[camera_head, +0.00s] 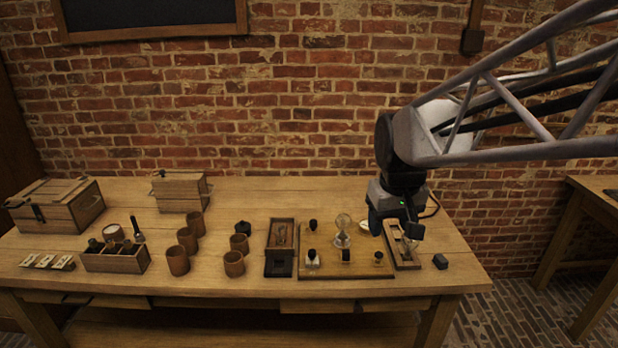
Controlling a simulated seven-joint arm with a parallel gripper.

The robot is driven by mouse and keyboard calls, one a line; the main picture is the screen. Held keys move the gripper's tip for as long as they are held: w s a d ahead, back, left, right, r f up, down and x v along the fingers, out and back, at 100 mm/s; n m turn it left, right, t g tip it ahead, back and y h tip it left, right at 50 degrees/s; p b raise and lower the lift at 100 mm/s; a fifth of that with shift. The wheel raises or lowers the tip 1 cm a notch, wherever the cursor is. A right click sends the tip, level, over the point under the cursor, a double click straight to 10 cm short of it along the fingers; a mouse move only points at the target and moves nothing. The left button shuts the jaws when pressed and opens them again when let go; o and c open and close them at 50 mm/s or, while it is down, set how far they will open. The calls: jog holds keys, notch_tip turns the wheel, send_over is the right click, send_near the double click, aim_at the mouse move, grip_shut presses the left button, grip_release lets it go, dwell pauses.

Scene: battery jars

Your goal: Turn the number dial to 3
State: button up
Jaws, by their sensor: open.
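My gripper (396,226) points down at the right part of the table, its jaws open. It is above or just in front of a small wooden tray (407,265) and hides part of it. A pale round part shows in that tray, too small to make out. To its left lies a wooden board (330,272) with several small black knobs, one being a black knob (346,254) near the middle, and a clear glass bulb (343,222) at its back. I cannot tell which part is the number dial, and no numbers are readable.
A narrow open box (270,268) lies left of the board. Several brown cups (234,264) stand further left, near a divided crate (90,262) and a wooden chest (92,207). A small black block (440,261) sits near the right edge.

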jog(key=w+a+f+n, duration=0.2)
jog(key=w+a, duration=0.1)
jog(key=w, duration=0.9)
jog(key=n+g, duration=0.2)
jog(key=n, duration=0.2)
send_over(313, 221)
jog(key=f, duration=1.9)
jog(key=shift+s+d+f, duration=0.1)
jog(key=shift+s+d, duration=0.1)
jog(key=shift+w+a+f, duration=0.15)
jog(key=shift+w+f, duration=0.1)
jog(key=shift+f, duration=0.1)
jog(key=shift+f, duration=3.9)
